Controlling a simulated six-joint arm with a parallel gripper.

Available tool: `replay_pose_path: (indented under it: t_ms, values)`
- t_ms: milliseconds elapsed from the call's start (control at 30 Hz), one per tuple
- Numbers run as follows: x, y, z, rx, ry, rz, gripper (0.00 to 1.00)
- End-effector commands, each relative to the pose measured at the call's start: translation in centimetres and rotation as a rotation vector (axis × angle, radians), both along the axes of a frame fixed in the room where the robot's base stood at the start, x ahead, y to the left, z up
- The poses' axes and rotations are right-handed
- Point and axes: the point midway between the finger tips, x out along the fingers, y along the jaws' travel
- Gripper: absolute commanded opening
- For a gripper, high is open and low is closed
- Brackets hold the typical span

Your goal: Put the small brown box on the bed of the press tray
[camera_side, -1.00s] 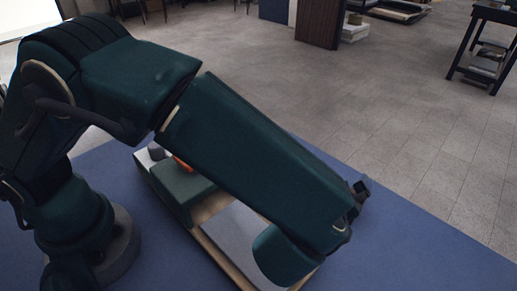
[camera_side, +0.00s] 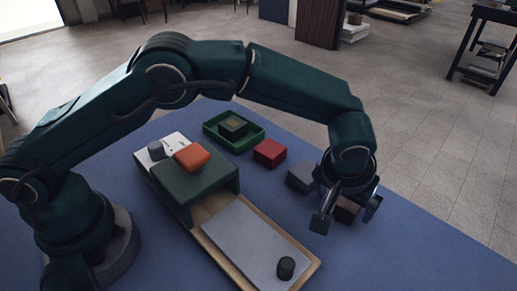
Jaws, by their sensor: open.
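A small brown box (camera_side: 346,211) sits on the blue surface at the right, partly hidden by my gripper. My gripper (camera_side: 346,216) points down over it, open, with one finger on each side of the box as seen here; I cannot tell whether they touch it. The press tray (camera_side: 205,209) is a long wooden tray with a flat grey bed (camera_side: 245,238). It lies left of my gripper, running toward the front. A black knob (camera_side: 286,268) stands on the bed's near end. The dark green press block (camera_side: 193,187) stands over the tray's far part.
A grey box (camera_side: 300,177) is close to my gripper's left. A red box (camera_side: 269,152) and a green tray (camera_side: 212,129) holding a dark green item are farther back. The bed's middle looks clear.

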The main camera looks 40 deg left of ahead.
Motion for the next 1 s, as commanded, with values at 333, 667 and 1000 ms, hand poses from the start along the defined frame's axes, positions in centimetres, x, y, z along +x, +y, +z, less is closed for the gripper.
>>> replay_pose_path:
  t_ms: [333, 667, 1000]
  values:
    - [0.54, 0.06, -1.38, 0.001, -0.001, -0.002, 1.0]
    - [0.52, 0.06, -1.35, 0.001, -0.001, -0.003, 0.14]
    - [0.56, 0.02, -0.99, 0.0, -0.002, -0.003, 0.05]
